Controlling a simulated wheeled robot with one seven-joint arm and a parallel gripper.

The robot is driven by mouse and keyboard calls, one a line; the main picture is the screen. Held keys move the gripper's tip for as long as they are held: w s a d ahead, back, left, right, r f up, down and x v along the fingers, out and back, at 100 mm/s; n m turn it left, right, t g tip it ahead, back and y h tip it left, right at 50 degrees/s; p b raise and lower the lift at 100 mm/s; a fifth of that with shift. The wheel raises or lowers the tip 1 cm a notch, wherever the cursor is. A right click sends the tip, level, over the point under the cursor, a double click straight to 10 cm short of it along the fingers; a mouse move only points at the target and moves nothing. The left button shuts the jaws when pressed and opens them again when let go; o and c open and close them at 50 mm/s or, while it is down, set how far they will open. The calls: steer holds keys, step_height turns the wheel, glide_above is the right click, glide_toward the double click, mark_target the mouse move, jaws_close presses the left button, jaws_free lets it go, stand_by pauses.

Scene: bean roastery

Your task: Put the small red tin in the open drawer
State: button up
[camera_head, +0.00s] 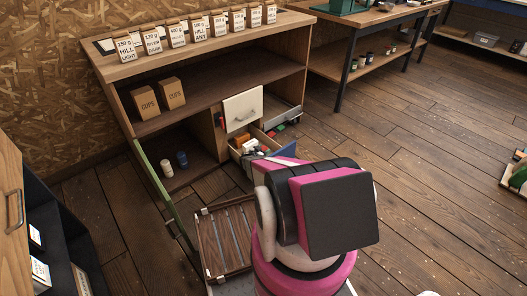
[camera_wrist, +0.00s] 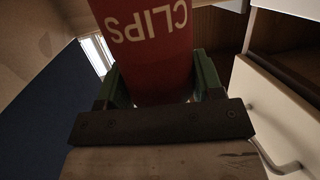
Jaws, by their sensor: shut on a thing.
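The red tin (camera_wrist: 150,45), with "CLIPS" in pale letters, is between the green fingers of my gripper (camera_wrist: 157,82) in the wrist view. My gripper is shut on it; the tin's far end runs out of the picture. In the head view my arm hides my gripper and I cannot make out the held tin. The open drawer (camera_head: 236,152) is low in the wooden counter, below a white front, with several small coloured things inside. My arm covers part of it.
A white front with a handle (camera_head: 243,109) also shows close by at the right in the wrist view (camera_wrist: 285,120). A green-edged door (camera_head: 163,190) stands open left of the drawer. A slatted wooden piece (camera_head: 226,238) lies before the counter.

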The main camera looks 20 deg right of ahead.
steer(key=shift+f, duration=0.4)
steer(key=o, duration=1.2)
